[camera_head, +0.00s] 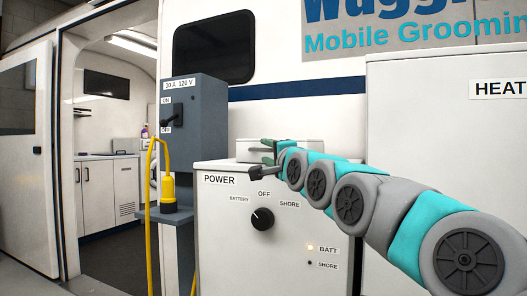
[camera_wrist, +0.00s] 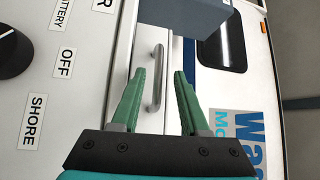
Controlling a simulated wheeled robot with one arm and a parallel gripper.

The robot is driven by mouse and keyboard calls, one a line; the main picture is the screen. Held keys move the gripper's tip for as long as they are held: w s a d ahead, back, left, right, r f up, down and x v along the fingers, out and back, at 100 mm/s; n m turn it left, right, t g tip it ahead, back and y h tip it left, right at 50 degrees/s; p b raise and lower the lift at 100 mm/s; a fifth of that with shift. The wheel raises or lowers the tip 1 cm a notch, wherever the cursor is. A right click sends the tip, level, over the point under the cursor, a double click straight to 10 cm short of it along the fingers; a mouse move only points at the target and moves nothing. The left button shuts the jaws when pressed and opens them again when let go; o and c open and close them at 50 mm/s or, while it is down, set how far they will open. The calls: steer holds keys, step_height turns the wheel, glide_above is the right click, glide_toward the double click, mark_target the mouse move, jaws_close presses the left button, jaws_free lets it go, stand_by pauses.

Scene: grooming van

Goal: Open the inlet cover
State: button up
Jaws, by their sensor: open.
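The inlet cover appears to be the pale panel (camera_wrist: 146,40) with a silver bar handle (camera_wrist: 157,80) in the wrist view. In the head view a low white box (camera_head: 315,147), likely the same part, sits on the van side behind the POWER cabinet, partly hidden by my arm. My gripper (camera_head: 267,151) is in front of it. In the wrist view the green fingers of my gripper (camera_wrist: 160,76) are apart and empty, with the handle showing between them. Whether the handle is within the fingers' depth I cannot tell. The cover looks closed.
A HEAT cabinet (camera_head: 440,130) stands right. The van doorway is open at left.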

mark_target(263, 151)
steer(key=shift+x, duration=1.9)
steer(key=shift+f, duration=0.15)
steer(key=shift+c, duration=0.3)
jaws_close()
